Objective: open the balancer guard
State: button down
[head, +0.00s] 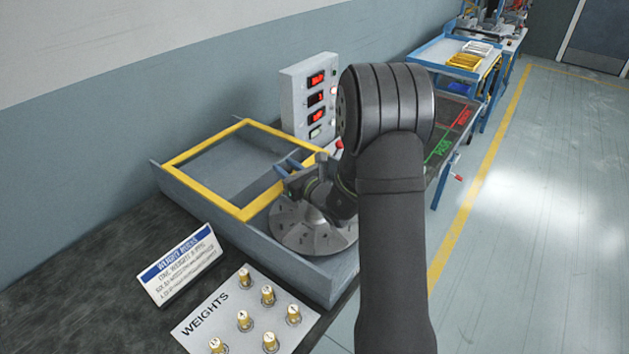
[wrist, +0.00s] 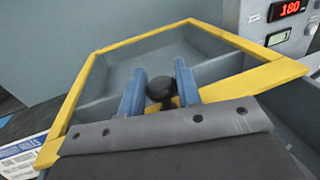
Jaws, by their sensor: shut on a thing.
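The balancer guard (head: 203,190) is a clear panel in a yellow frame. It lies across the far-left part of the grey balancer box (head: 190,205), and its frame also fills much of the wrist view (wrist: 140,40). A slotted metal disc (head: 300,230) sits in the box's near-right part, outside the frame and partly hidden by my arm. My gripper (head: 287,166) is at the guard's right edge. In the wrist view its blue fingers (wrist: 160,92) stand on either side of a black knob (wrist: 159,88) at the yellow bar and are shut on it.
A control box with red displays (head: 309,95) stands behind the balancer's right end. A sign (head: 180,262) and a weights card with several brass weights (head: 245,315) lie in front. A marked bench (head: 455,125) and a blue cart are at the right.

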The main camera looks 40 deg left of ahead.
aim_at(268, 170)
jog(key=x, duration=0.2)
jog(key=s+x, duration=0.1)
jog(key=x, duration=0.4)
jog(key=shift+s+a, duration=0.35)
jog(key=shift+a, duration=0.25)
jog(key=c, duration=1.1)
grip_release()
jog(key=shift+d, duration=0.15)
jog(key=v, duration=1.7)
jog(key=shift+d, duration=0.1)
